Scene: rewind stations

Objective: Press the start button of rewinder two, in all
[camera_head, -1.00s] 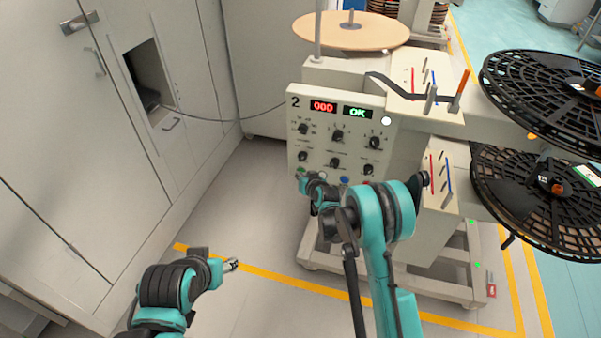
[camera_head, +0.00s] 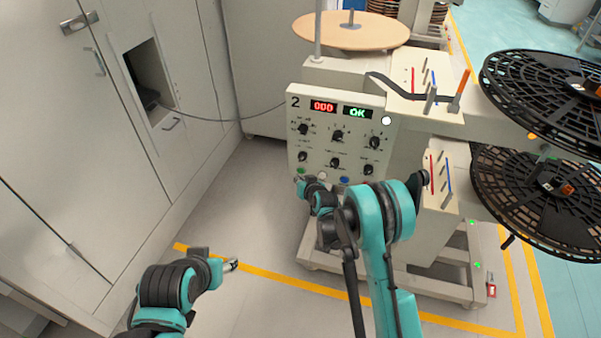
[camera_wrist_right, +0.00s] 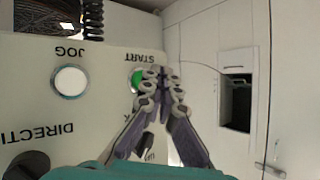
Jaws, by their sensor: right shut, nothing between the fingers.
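Rewinder two's cream panel (camera_head: 335,150) bears a "2", a red "000" display and a green "OK" display. Its green start button (camera_wrist_right: 137,78) shows in the right wrist view, where the picture is upside down, under the START label. My right gripper (camera_wrist_right: 160,76) is shut and empty. Its fingertips overlap one edge of the button in that view; I cannot tell whether they touch it. In the head view the right gripper (camera_head: 300,182) is at the panel's lower left corner. My left gripper (camera_head: 231,265) hangs low over the floor; its jaw state is unclear.
A white JOG button (camera_wrist_right: 70,82) sits beside the start button. A blue button (camera_head: 344,181) is farther right on the panel. Black reels (camera_head: 550,200) stick out at the right. Grey cabinets (camera_head: 100,150) stand at the left. The floor between is clear.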

